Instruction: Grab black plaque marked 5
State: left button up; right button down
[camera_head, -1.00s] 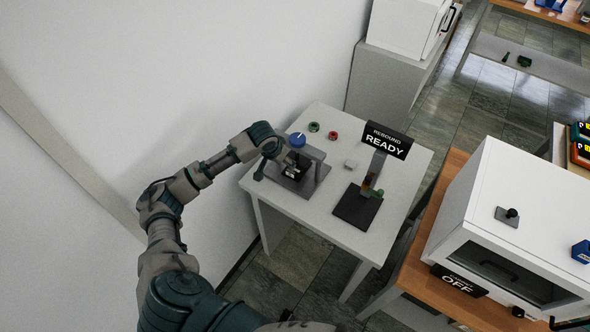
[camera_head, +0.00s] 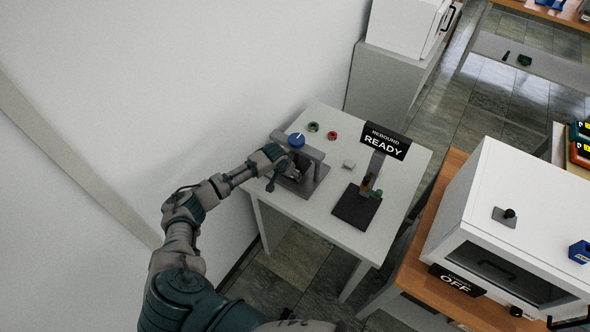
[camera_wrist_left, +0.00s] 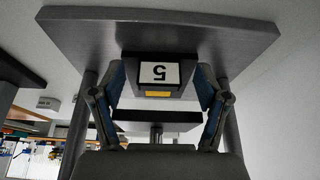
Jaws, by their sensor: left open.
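The black plaque marked 5 (camera_wrist_left: 159,74) shows in the left wrist view, with a white label, an upside-down 5 and a yellow strip. It sits at a small grey press (camera_head: 314,172) with a blue knob (camera_head: 296,140), on the white table. My left gripper (camera_wrist_left: 160,82) is open, one finger on each side of the plaque; I cannot tell whether they touch it. In the head view my left gripper (camera_head: 289,172) reaches into the press from the left, and the plaque is too small and covered to make out. My right gripper is not in view.
The rebound tester with its READY sign (camera_head: 386,141) and dark base (camera_head: 357,206) stands right of the press. A green ring (camera_head: 313,127), a red ring (camera_head: 332,135) and a small white block (camera_head: 349,164) lie nearby. A white oven (camera_head: 520,225) stands at the right.

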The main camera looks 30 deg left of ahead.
pick_arm(q)
jog(key=c, duration=1.3)
jog(key=shift+r, duration=0.2)
